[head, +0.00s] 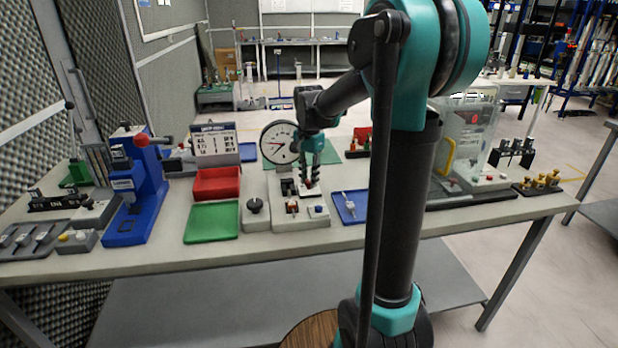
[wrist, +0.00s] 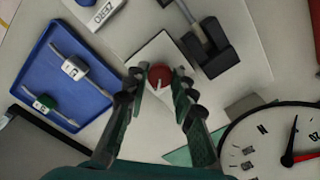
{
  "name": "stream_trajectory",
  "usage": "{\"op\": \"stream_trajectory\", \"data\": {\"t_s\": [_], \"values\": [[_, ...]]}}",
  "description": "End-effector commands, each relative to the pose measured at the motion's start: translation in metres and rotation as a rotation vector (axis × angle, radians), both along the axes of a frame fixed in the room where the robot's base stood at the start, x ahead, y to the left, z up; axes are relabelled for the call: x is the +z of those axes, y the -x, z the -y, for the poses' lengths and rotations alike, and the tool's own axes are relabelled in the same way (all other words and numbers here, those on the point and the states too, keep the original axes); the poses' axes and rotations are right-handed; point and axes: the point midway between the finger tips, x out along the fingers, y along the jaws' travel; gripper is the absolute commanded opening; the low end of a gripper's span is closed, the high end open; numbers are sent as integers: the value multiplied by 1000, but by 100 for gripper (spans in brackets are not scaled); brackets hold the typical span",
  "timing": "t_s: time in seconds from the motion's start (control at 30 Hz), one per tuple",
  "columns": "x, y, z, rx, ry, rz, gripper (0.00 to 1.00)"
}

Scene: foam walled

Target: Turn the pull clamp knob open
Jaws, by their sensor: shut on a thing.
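The round red knob (wrist: 160,76) sits on a white square plate (wrist: 150,52) in the wrist view, with a small light pointer mark on it. My gripper (wrist: 161,82) has its dark fingertips on either side of it and is shut on it. A black clamp block (wrist: 211,52) with a grey bar stands beside the plate, apart from my fingers.
A large dial gauge (head: 279,142) stands close behind my gripper and fills the lower right of the wrist view (wrist: 285,140). A blue tray (head: 350,214) with small parts lies right of the stand. Green (head: 212,234) and red (head: 217,196) trays lie to its left.

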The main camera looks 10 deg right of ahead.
Motion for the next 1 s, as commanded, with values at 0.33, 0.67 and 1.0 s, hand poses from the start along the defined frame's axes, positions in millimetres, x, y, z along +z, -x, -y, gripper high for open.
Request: {"op": "stream_trajectory", "data": {"t_s": [0.33, 0.67, 1.0], "values": [[0, 0, 0, 35, 0, 0, 0], [0, 0, 0, 243, 0, 0, 0], [0, 0, 0, 565, 0, 0, 0]]}}
